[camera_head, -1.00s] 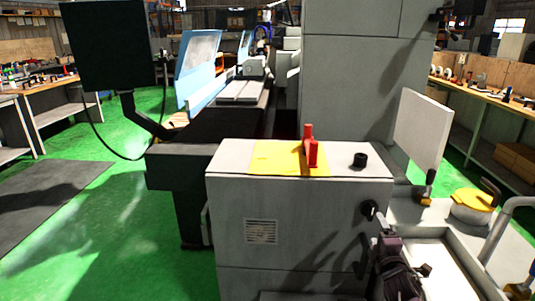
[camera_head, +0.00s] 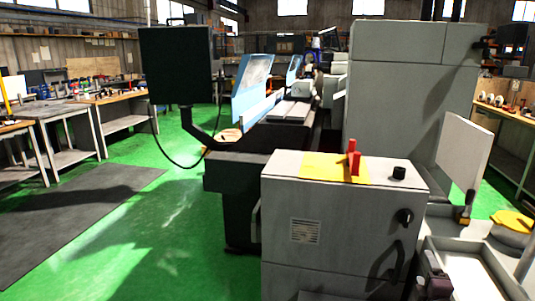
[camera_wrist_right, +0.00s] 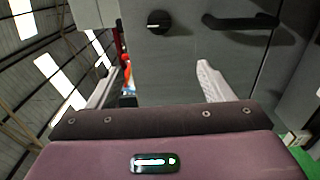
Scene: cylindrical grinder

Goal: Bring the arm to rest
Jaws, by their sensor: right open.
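My right gripper (camera_head: 430,278) shows at the bottom right of the head view, in front of the grey cabinet (camera_head: 335,260). Much of it is cut off by the picture edge. In the right wrist view its two pale fingers stand wide apart with nothing between them, so the right gripper (camera_wrist_right: 160,85) is open and empty. Beyond the fingers is the cabinet front with a round black knob (camera_wrist_right: 159,22) and a black handle (camera_wrist_right: 240,22). My left gripper is not in view.
A red lever (camera_head: 354,160) and a yellow plate (camera_head: 322,168) are on the cabinet top. A white panel (camera_head: 463,150) stands at the right, near a yellow-lidded part (camera_head: 512,221). A dark screen (camera_head: 176,65) hangs at the left. Green floor (camera_head: 185,240) is open at left.

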